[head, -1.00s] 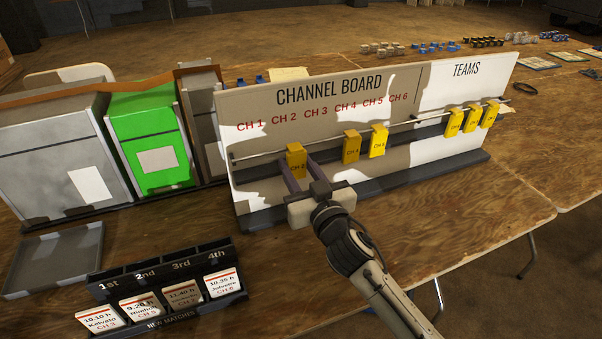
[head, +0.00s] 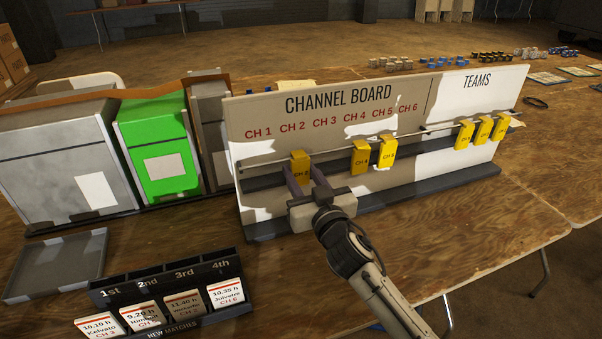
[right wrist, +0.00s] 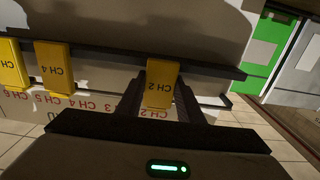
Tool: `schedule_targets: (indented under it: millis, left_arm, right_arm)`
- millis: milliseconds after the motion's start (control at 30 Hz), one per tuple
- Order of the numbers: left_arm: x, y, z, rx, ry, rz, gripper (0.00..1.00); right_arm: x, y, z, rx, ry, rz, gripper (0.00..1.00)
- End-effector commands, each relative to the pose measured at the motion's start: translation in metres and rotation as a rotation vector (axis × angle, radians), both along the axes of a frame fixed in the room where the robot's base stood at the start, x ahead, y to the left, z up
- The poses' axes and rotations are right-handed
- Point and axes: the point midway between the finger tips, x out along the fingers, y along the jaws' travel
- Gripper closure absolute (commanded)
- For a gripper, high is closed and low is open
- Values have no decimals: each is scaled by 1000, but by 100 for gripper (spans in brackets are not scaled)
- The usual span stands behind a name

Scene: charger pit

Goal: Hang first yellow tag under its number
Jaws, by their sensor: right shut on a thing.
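The channel board (head: 420,175) stands on the table with a thin rail under red labels CH 1 to CH 6. My right gripper (head: 302,178) is shut on the yellow CH 2 tag (head: 300,163), at the rail below the red CH 2 label (head: 292,127). In the right wrist view the CH 2 tag (right wrist: 162,84) sits between the two fingers of my right gripper (right wrist: 160,98). A yellow CH 4 tag (head: 361,157) and another yellow tag (head: 387,153) hang to its right. Whether the held tag rests on the rail is unclear. My left gripper is out of view.
Several yellow tags (head: 482,130) hang under TEAMS. A match card holder (head: 215,263) with white cards stands in front. A grey tray (head: 58,266) lies at left, near grey and green boxes (head: 158,160).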

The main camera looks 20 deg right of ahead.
Motion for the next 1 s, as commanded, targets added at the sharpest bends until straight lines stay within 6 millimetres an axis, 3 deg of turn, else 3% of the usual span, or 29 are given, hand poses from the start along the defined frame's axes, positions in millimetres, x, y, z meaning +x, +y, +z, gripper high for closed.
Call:
schedule_targets:
  millis: [33, 67, 167, 567, 1000]
  left_arm:
    - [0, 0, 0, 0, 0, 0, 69]
    - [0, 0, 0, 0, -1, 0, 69]
    - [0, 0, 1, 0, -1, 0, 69]
    - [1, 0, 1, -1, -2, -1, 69]
    - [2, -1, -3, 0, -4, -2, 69]
  right_arm:
    - [0, 0, 0, 0, 0, 0, 86]
    - [0, 0, 0, 0, 0, 0, 61]
    - [0, 0, 0, 0, 0, 0, 45]
    - [-9, 0, -1, 1, 1, 0, 45]
    - [-88, -3, -2, 1, 2, 0, 45]
